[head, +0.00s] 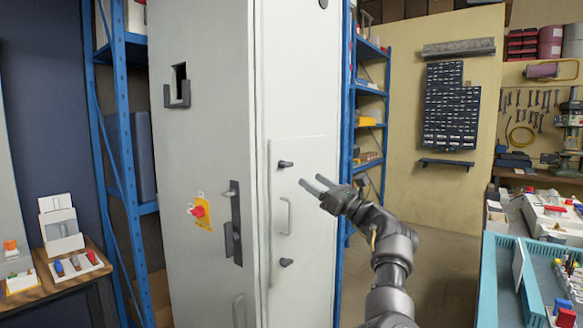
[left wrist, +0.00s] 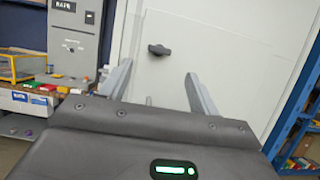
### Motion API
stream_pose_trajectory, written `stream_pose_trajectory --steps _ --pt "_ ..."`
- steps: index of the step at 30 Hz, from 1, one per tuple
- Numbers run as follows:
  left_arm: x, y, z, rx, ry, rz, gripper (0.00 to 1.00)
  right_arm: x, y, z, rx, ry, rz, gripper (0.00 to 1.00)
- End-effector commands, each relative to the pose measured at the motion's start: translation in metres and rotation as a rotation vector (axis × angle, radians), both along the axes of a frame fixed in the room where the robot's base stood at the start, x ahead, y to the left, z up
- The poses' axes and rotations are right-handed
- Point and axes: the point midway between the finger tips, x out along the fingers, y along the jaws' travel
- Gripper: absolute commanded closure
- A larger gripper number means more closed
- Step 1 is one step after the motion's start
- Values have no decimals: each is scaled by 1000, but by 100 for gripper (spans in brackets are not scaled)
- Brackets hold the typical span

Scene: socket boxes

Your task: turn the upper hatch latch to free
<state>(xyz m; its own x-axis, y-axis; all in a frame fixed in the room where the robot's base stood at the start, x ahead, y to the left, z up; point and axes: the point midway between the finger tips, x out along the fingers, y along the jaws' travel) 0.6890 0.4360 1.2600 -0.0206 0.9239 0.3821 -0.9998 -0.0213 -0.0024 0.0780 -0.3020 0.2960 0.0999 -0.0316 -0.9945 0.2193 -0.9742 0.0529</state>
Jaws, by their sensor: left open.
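The hatch (head: 310,230) is a pale panel on the side of a tall grey cabinet. Its upper latch (head: 286,164) is a small dark knob near the top of the hatch. It also shows in the left wrist view (left wrist: 159,50), lying roughly crosswise in that picture, ahead of and between the fingers. A lower latch (head: 286,262) and a pale handle (head: 285,215) are below it. My left gripper (head: 314,184) is open and empty, just right of the upper latch and apart from it. My right gripper is not in view.
The cabinet's front has a red knob on a yellow plate (head: 199,211) and a dark door handle (head: 234,225). Blue shelving (head: 118,110) stands behind it. A teal-edged workbench (head: 500,280) is at the right. Open floor (head: 445,260) lies between cabinet and bench.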

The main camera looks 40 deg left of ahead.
Motion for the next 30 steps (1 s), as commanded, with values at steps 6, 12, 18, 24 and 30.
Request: stream_pose_trajectory --steps 6,12,18,24,30 --pt "-2 39 20 2 1 5 38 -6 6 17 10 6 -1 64" --pt "-2 70 32 2 3 3 38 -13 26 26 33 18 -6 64" --pt "-2 86 36 2 3 1 38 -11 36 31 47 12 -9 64" --pt "-2 88 36 1 3 0 38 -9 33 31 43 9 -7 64" --pt "-2 88 36 1 3 1 47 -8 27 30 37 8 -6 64"
